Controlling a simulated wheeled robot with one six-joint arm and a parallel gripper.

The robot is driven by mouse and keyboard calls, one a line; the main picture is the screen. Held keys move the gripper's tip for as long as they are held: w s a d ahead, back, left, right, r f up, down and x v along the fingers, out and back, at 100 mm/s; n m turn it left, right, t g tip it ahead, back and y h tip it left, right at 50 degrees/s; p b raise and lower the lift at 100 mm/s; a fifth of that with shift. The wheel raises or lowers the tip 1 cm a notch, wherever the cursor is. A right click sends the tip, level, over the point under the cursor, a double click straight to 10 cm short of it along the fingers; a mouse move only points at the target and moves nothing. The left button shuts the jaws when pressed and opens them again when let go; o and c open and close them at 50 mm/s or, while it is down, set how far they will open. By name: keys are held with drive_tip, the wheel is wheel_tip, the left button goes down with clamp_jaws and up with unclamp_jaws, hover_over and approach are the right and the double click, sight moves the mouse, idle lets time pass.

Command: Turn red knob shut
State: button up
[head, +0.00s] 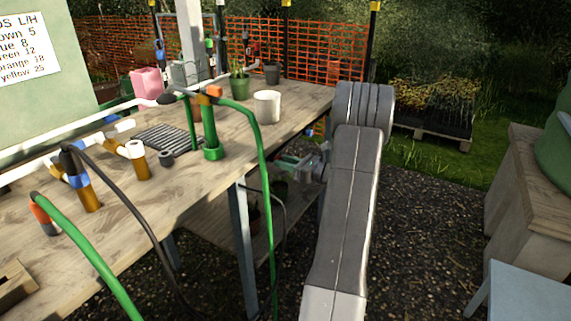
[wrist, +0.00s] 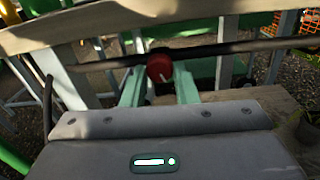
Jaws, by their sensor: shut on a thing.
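The red knob (wrist: 160,67) is round, with a pale line on its face. In the wrist view it sits between the tips of my gripper's two pale green fingers. My gripper (wrist: 160,78) is shut on it. A dark pipe (wrist: 220,47) runs across the picture at the knob's height. In the head view my gripper (head: 288,163) is low beside the right edge of the table, partly hidden by my arm. I cannot make out the knob there.
A wooden table (head: 215,180) carries white pipes, a green hose (head: 255,125), a white cup (head: 267,106) and a potted plant (head: 239,85). A lower shelf (head: 215,240) is under it. A wooden cabinet (head: 520,185) stands at right. Gravel (head: 425,230) between is clear.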

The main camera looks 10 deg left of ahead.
drive_tip(key=shift+s+r+n+t+h+b, duration=0.15)
drive_tip(key=shift+n+t+b, duration=0.3)
drive_tip(key=shift+n+b, duration=5.8)
drive_tip(key=shift+w+n+t+h+b, duration=0.1)
drive_tip(key=shift+n+t+h+b, duration=0.25)
drive_tip(key=shift+n+b, duration=5.9)
drive_tip(key=n+p, duration=0.5)
drive_tip(key=o, duration=1)
